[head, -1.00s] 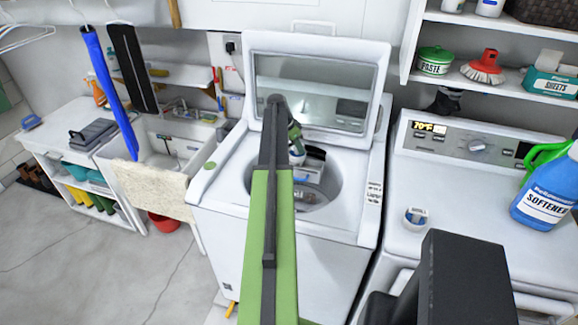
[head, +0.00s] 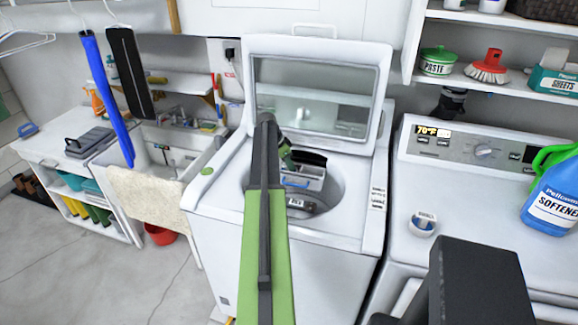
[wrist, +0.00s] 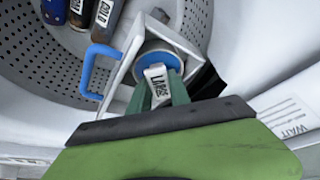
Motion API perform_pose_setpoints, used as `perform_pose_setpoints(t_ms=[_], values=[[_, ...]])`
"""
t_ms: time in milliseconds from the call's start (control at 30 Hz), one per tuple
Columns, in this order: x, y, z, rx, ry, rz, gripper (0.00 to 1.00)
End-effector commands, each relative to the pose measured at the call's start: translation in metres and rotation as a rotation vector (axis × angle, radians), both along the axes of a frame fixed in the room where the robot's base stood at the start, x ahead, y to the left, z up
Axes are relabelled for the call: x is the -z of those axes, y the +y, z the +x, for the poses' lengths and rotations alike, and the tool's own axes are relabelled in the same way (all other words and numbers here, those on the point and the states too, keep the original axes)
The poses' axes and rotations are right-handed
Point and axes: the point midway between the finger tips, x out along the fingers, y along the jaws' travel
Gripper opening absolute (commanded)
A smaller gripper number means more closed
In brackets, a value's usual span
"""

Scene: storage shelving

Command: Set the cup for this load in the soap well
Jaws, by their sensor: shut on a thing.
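In the wrist view my gripper (wrist: 163,92) has its green fingers shut on a cup (wrist: 157,76) with a blue rim and a white tag reading LARGE. The cup appears within the outline of a square white well (wrist: 118,75) with a blue handle at its left. I cannot tell how deep it sits. A second small white and blue cup (head: 423,221) stands on the dryer at right.
The washer lid (head: 318,95) stands open behind the opening. Blue and brown labelled items (wrist: 80,12) are at the top left of the wrist view, by the perforated drum (wrist: 40,55). A softener bottle (head: 552,200) stands on the dryer (head: 400,180).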

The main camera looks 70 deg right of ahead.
Motion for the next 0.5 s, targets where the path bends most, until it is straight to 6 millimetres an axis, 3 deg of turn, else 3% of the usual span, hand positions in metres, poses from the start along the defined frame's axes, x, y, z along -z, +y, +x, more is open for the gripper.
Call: perform_pose_setpoints(t_ms=[33, 67, 200, 500], values=[[0.0036, -0.0001, -0.0002, 0.000, 0.000, 0.000, 0.00], [0.0033, -0.0001, -0.0002, 0.000, 0.000, 0.000, 0.25], [0.0021, -0.0001, -0.0002, 0.000, 0.000, 0.000, 0.43], [-0.0010, -0.0001, -0.0004, 0.000, 0.000, 0.000, 0.45]])
